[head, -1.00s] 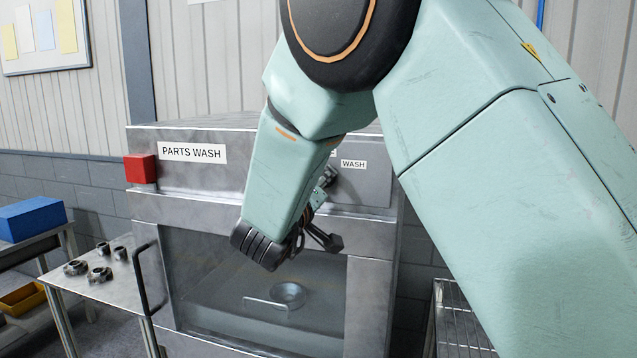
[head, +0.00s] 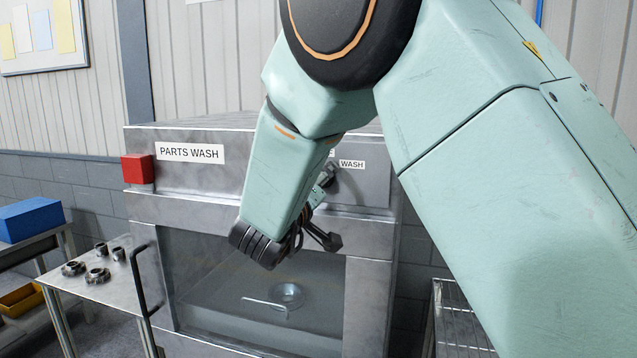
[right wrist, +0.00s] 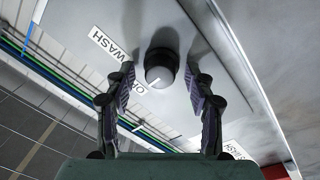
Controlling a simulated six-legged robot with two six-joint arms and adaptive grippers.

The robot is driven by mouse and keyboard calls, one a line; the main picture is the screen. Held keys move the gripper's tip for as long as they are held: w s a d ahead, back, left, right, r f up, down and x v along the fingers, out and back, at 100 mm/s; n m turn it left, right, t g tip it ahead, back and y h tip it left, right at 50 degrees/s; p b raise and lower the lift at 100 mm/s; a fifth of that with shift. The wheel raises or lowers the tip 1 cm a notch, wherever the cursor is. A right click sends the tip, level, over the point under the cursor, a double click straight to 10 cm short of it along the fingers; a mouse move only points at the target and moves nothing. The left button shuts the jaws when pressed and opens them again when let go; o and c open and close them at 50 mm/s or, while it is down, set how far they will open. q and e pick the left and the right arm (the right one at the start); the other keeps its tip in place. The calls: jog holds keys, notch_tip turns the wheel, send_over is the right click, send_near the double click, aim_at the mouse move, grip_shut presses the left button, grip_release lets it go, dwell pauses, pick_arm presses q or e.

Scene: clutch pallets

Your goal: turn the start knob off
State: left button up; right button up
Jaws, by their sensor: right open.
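The start knob (right wrist: 161,66) is a dark round knob with a light face on the washer's grey panel, in the right wrist view. A WASH label (right wrist: 107,45) and a partly covered label starting with O (right wrist: 138,84) are beside it. My right gripper (right wrist: 159,82) is open, with its two fingers on either side of the knob and gaps between. In the head view my right gripper (head: 326,190) is mostly hidden behind my arm, close to the panel by the WASH label (head: 352,164). My left gripper does not show.
The PARTS WASH cabinet (head: 190,205) has a red box (head: 138,169) at its left corner and a glass door with a dark handle (head: 140,280). A side table (head: 120,289) with several metal parts stands left. A wire rack (head: 462,325) stands right.

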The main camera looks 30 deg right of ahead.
notch_tip(320, 180, up, 10)
dwell(0.4)
jog(key=shift+w+f, duration=0.1)
jog(key=shift+f, duration=0.05)
